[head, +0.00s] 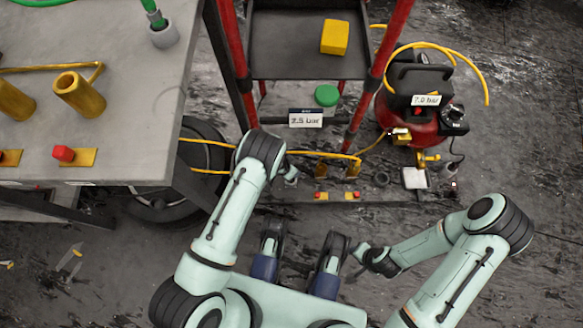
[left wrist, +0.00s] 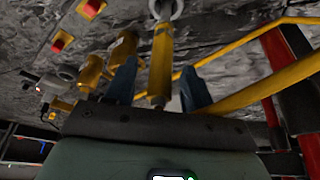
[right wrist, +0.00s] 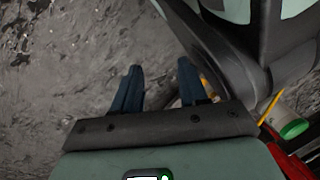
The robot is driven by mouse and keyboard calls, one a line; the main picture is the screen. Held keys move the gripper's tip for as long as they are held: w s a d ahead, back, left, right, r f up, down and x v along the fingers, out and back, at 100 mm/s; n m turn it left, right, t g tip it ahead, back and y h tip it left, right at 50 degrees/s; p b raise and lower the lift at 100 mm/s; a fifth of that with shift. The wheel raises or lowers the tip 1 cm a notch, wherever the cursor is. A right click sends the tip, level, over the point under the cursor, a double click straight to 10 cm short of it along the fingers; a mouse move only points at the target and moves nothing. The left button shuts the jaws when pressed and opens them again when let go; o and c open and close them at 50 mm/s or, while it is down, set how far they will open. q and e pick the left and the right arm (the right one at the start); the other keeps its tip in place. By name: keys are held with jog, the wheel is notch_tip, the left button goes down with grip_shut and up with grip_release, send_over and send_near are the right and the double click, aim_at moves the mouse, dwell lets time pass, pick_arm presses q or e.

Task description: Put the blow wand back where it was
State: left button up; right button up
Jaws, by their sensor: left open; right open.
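In the head view my left gripper (head: 291,174) is low beside the cart, and the arm partly hides this spot. A green-topped wand (head: 153,12) stands in a grey cup (head: 164,35) on the bench. My right gripper (right wrist: 155,90) is open and empty over the floor.
A grey bench (head: 130,130) with yellow cylinders (head: 80,95) is at left. A red-framed cart (head: 300,55) carries a yellow block (head: 334,37). A red compressor (head: 425,120) with yellow hose (head: 470,65) stands at right.

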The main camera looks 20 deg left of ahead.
pick_arm(q)
jog(key=p+v, duration=0.3)
jog(key=v, duration=0.7)
jog(key=shift+r+p, duration=0.25)
jog(key=shift+p, duration=0.05)
pick_arm(e)
jog(key=w+a+r+t, duration=0.1)
jog(key=w+r+t, duration=0.1)
jog(key=w+r, duration=0.3)
jog(key=shift+a+r+n, duration=0.3)
jog(key=shift+r, duration=0.4)
pick_arm(q)
jog(key=shift+s+d, duration=0.1)
pick_arm(e)
jog(key=shift+s, duration=0.1)
